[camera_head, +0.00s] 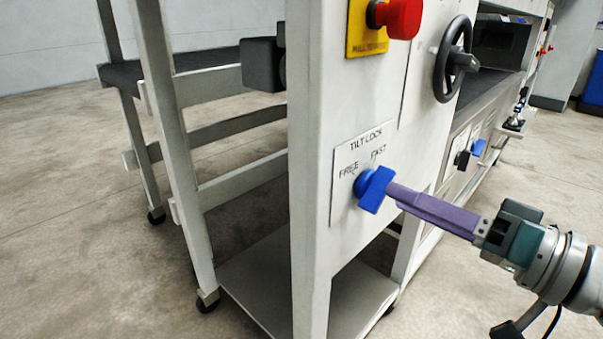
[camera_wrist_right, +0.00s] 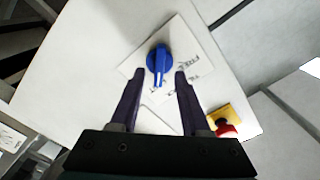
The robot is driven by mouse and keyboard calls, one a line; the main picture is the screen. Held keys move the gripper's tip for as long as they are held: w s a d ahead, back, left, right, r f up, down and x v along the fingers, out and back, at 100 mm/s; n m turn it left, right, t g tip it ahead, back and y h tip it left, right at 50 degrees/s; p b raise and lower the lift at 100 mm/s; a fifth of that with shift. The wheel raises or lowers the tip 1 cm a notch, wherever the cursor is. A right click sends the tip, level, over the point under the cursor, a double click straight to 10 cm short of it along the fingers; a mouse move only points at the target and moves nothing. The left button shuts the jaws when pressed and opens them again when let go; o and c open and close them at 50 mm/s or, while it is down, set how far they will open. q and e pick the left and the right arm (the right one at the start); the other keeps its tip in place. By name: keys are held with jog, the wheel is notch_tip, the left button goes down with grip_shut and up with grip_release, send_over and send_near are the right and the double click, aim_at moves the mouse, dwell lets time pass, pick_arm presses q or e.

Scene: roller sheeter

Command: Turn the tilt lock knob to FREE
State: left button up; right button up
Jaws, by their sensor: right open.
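The blue tilt lock knob (camera_head: 374,188) sits on a white label plate (camera_head: 345,205) on the machine's front panel. The plate reads TILT LOCK, with FREE at the knob's upper left and FAST above it. The knob's raised grip has its upper end toward FAST. The knob also shows in the right wrist view (camera_wrist_right: 159,60), where its pale line points down toward a partly hidden label. My right gripper (camera_head: 394,190) is open, its purple fingertips close to the knob. In the wrist view the knob lies just beyond the gap between the fingertips (camera_wrist_right: 158,74). Contact cannot be told.
A red emergency stop (camera_head: 398,16) on a yellow plate (camera_head: 367,38) is above. A black handwheel (camera_head: 455,60) is at its right. A second blue knob (camera_head: 478,147) is farther along the machine. Open floor lies at the left.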

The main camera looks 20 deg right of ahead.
jog(key=shift+x, duration=1.1)
jog(key=shift+d, duration=0.1)
jog(key=shift+c, duration=0.3)
grip_shut()
